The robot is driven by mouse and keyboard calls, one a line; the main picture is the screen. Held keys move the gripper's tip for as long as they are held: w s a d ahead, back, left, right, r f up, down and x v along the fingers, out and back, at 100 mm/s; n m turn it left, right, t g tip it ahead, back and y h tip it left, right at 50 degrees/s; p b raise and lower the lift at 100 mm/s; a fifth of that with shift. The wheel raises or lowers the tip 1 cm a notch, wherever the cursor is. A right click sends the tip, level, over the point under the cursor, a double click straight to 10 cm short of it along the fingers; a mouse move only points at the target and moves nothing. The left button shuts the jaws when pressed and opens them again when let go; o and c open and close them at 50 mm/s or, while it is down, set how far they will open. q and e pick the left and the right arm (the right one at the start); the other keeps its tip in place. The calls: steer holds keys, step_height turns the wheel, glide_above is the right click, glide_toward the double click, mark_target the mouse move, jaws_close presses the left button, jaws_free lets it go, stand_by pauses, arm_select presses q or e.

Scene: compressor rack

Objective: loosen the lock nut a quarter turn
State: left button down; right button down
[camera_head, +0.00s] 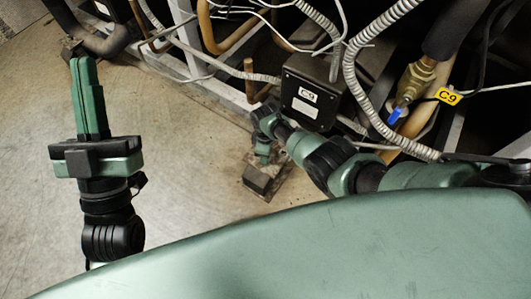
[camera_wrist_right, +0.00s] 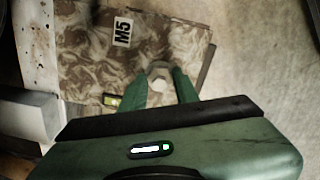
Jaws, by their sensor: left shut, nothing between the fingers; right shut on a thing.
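The lock nut (camera_wrist_right: 160,73) is a pale grey hexagonal piece on a mottled brown plate (camera_wrist_right: 190,40) marked M5, seen in the right wrist view. My right gripper (camera_wrist_right: 159,83) has one green finger on each side of the nut and is shut on it. In the head view my right gripper (camera_head: 263,158) points down at the floor below the rack; the nut is hidden there. My left gripper (camera_head: 86,72) is shut and empty, fingers upward, over open floor at the left, far from the nut.
Conduits, loose cables and a blue-handled valve (camera_head: 395,115) crowd the right. A small yellow-green vial (camera_wrist_right: 111,101) lies beside the left finger. A pale frame rail (camera_wrist_right: 36,45) borders the plate.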

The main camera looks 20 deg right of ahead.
stand_by(0.3)
steer(key=c, duration=1.1)
jaws_free()
steer(key=shift+o, duration=0.2)
